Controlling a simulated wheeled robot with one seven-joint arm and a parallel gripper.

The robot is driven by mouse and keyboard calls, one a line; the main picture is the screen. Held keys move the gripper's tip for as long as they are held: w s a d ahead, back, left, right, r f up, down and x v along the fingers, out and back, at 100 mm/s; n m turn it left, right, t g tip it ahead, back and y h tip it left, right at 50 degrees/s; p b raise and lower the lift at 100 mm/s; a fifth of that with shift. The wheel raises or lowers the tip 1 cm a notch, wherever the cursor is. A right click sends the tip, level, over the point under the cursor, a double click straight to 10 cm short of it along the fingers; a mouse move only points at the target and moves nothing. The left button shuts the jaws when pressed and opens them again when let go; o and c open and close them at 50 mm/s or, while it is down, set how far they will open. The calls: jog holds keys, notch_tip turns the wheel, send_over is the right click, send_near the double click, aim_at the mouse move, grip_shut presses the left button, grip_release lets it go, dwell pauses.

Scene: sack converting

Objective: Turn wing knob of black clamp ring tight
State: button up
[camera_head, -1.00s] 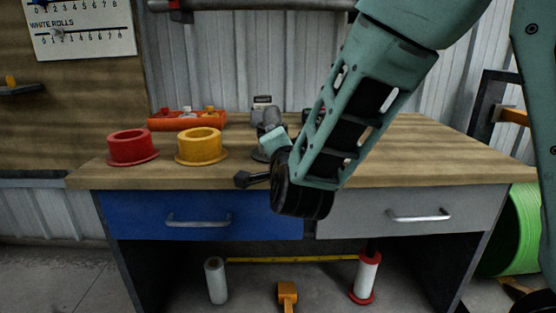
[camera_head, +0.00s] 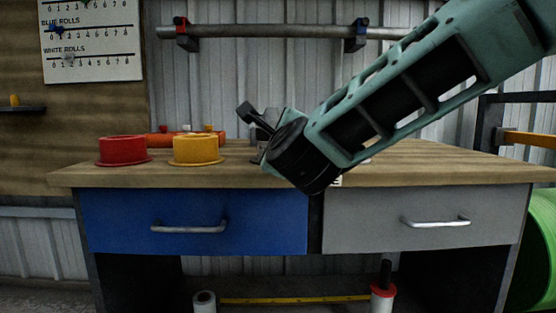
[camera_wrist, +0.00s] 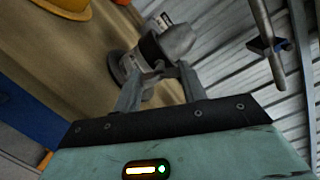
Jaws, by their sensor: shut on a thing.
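In the wrist view, a grey fixture with a round foot (camera_wrist: 119,66) and a rounded grey body (camera_wrist: 178,42) stands on the wooden bench. The black clamp ring (camera_wrist: 151,48) wraps around its middle. The small grey wing knob (camera_wrist: 157,69) sticks out from the ring toward me. My gripper (camera_wrist: 160,72) has its two fingers on either side of the knob, shut on it. How tightly the ring sits cannot be seen. In the head view, my wrist covers the fixture and most of my gripper.
On the bench (camera_head: 420,172), a red flanged ring (camera_head: 122,150) and a yellow flanged ring (camera_head: 195,149) stand left of my wrist. An orange-red tray (camera_head: 160,139) lies behind them. A metal rail (camera_head: 270,31) runs along the wall behind. The bench's right side looks clear.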

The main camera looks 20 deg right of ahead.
jog(key=m+b, duration=0.4)
jog(key=b, duration=0.1)
jog(key=m+b, duration=0.2)
jog(key=shift+f+b, duration=0.3)
jog(key=shift+b, duration=0.1)
jog(key=m+b, duration=0.3)
jog(key=shift+r, duration=0.2)
jog(key=shift+r+m, duration=0.1)
jog(key=shift+m, duration=0.2)
jog(key=o, duration=1)
